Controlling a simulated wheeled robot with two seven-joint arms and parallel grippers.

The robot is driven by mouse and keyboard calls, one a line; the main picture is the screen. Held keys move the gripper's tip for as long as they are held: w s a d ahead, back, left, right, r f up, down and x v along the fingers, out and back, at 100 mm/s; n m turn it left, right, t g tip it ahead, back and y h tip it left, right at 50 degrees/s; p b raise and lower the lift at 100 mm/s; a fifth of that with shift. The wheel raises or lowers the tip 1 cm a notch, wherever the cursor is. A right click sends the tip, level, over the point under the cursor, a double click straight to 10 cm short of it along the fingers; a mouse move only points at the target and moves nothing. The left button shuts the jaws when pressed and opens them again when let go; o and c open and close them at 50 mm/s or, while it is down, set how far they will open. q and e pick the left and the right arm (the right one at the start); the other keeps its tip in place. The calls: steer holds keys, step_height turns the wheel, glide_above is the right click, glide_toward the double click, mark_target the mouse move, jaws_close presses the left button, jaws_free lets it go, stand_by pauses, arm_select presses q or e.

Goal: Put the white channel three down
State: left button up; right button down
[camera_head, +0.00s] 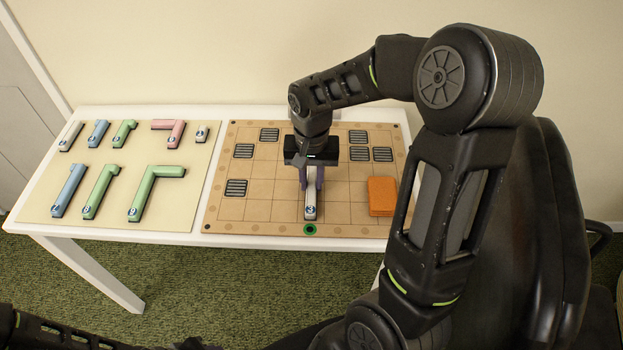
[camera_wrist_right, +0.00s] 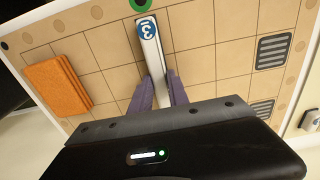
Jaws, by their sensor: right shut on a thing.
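The white channel three (camera_head: 311,200) is a narrow light bar with a blue "3" disc at its near end. It is over the tan grid board (camera_head: 340,215), in line with the green ring (camera_head: 309,230) at the board's front edge. My right gripper (camera_head: 311,178) points down and is shut on the channel. In the right wrist view the channel (camera_wrist_right: 151,55) runs out from between the purple fingers, its numbered end just short of the green ring (camera_wrist_right: 140,4). I cannot tell whether it touches the board. The gripper hides its far end.
Black slatted squares (camera_head: 236,187) sit in several board cells. An orange stack (camera_head: 382,195) stands at the board's right. A cream mat (camera_head: 187,210) at left holds several coloured numbered channels (camera_head: 155,193). Cells beside the held channel are bare.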

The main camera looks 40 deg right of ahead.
mark_target(312, 184)
steer(key=shift+f, duration=0.1)
steer(key=c, duration=1.3)
jaws_free()
steer(key=shift+o, duration=0.2)
step_height(312, 184, up, 12)
